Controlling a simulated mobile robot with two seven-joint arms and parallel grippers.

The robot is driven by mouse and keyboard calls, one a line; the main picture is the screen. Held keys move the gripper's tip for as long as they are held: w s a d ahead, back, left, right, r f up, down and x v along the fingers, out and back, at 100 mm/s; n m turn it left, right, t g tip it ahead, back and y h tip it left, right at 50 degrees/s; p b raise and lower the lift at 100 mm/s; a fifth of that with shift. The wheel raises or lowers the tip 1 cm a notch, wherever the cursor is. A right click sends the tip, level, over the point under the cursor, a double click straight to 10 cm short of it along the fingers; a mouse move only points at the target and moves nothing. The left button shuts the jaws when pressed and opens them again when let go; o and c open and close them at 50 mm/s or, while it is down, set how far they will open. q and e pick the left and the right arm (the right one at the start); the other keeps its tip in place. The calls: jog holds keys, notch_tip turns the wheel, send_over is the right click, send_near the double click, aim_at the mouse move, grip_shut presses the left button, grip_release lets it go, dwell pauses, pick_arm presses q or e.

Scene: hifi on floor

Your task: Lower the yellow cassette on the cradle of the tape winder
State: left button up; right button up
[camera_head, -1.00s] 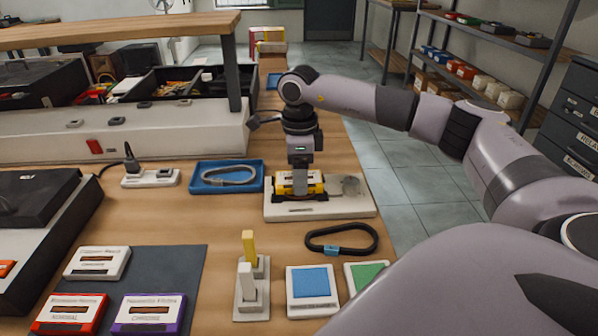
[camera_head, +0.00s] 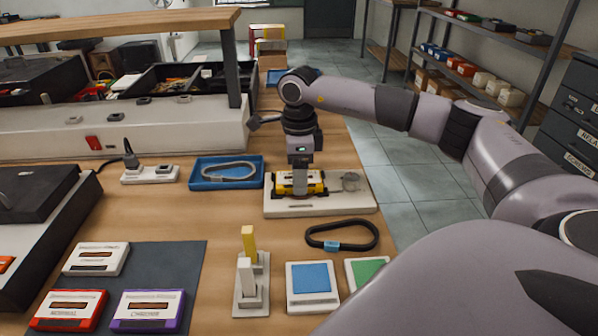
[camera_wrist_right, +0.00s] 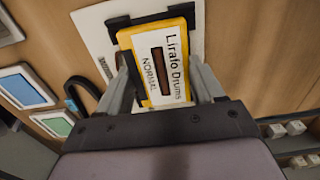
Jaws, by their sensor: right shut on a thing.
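The yellow cassette (camera_head: 314,188) is at the tape winder (camera_head: 290,208), a pale flat base with a dark cradle (camera_head: 280,184) on its left part. The right wrist view shows the cassette (camera_wrist_right: 160,62) with a white label reading "Lirafo Drums NORMAL", lying within the dark cradle frame (camera_wrist_right: 190,14). My right gripper (camera_head: 300,180) points down from above and is shut on the cassette, one finger (camera_wrist_right: 122,92) on each side. Whether the cassette rests fully on the cradle floor is hidden. My left gripper is in neither view.
A blue tray (camera_head: 226,172) with a grey cable loop lies left of the winder. White, red and purple cassettes (camera_head: 148,310) lie on a dark mat (camera_head: 190,262).

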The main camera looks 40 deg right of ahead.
jog(key=o, duration=1.1)
notch_tip(320, 180, up, 7)
jog(key=shift+r, duration=0.1)
notch_tip(320, 180, up, 6)
jog(key=p, duration=0.6)
dwell(0.7)
jog(key=shift+s, duration=0.1)
